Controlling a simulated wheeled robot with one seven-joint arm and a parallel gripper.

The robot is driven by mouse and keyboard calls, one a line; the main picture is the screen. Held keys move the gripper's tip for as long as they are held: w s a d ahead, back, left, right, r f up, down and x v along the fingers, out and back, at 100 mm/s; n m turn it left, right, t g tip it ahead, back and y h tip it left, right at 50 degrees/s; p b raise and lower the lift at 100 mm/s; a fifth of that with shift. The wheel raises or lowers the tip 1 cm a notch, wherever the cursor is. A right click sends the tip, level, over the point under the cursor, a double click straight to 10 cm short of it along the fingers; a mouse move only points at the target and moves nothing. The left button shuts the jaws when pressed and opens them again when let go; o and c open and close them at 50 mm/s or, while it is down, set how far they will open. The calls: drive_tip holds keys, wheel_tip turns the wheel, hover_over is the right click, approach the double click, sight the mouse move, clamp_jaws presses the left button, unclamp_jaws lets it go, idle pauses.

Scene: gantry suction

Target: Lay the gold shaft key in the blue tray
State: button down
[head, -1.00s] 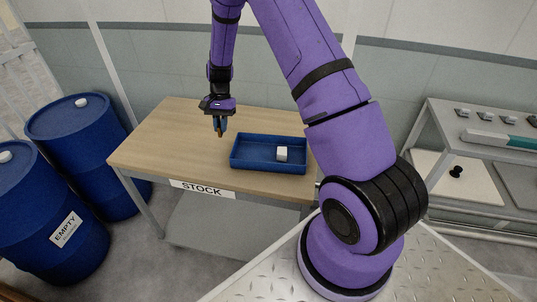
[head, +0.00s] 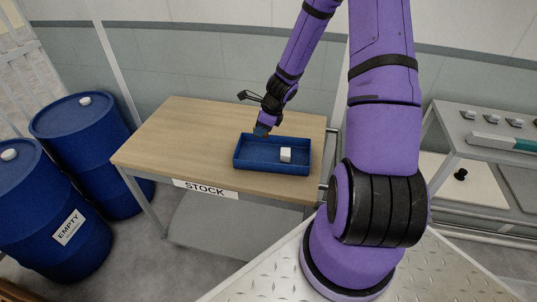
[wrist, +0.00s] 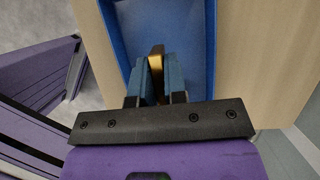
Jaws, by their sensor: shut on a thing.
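The gold shaft key (wrist: 156,66) shows between the blue fingers of my gripper (wrist: 160,80) in the wrist view; the gripper is shut on it. In the head view my gripper (head: 262,130) is at the back left part of the blue tray (head: 272,168), and the key is hard to make out there. The tray lies on the wooden table. In the wrist view the tray (wrist: 202,30) spreads out beyond and beneath the fingers. I cannot tell whether the key touches the tray floor.
A small white block (head: 286,155) sits in the right half of the tray. The wooden table (head: 190,125) is clear to the left of the tray. Blue drums (head: 82,135) stand at the left, and a grey shelf (head: 490,140) with small parts stands at the right.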

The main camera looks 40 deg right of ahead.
sight(257, 156)
drive_tip(key=shift+f, duration=4.65)
drive_tip(key=shift+f, duration=0.15)
drive_tip(key=c, duration=1.2)
unclamp_jaws()
drive_tip(key=shift+o, duration=0.2)
